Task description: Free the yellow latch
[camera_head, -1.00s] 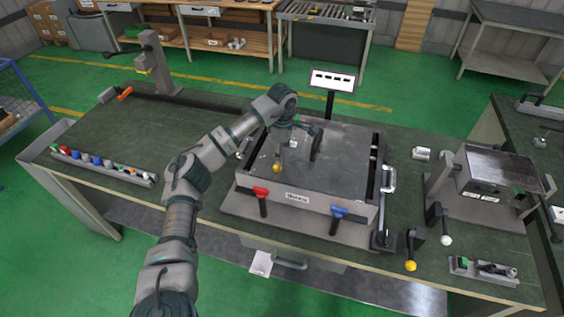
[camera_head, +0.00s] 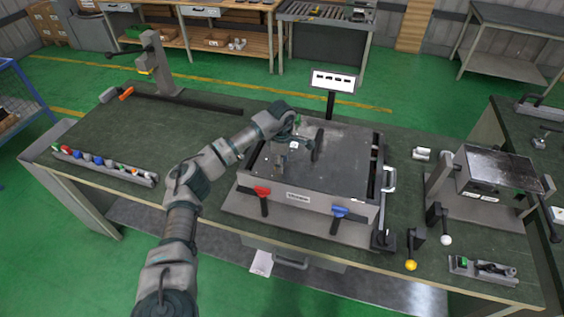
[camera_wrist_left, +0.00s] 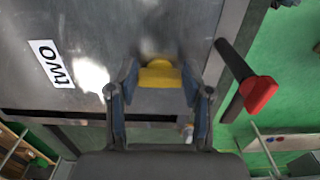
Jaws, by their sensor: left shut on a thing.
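The yellow latch (camera_wrist_left: 160,75) shows in the left wrist view on a grey metal face, between the two fingers of my left gripper (camera_wrist_left: 160,82). The gripper is shut on it, and the fingers cover its sides. In the head view my left gripper (camera_head: 281,163) is over the top of the grey metal box (camera_head: 345,158), towards its left side. The yellow latch is hidden there. My right gripper is not in view.
A red-handled latch (camera_head: 262,192) and a blue-handled latch (camera_head: 340,212) are on the box's front. A label reading "two" (camera_wrist_left: 50,63) is on the metal face. A sign (camera_head: 332,80) stands behind the box. Levers (camera_head: 411,264) stand at right. The bench's left half is mostly clear.

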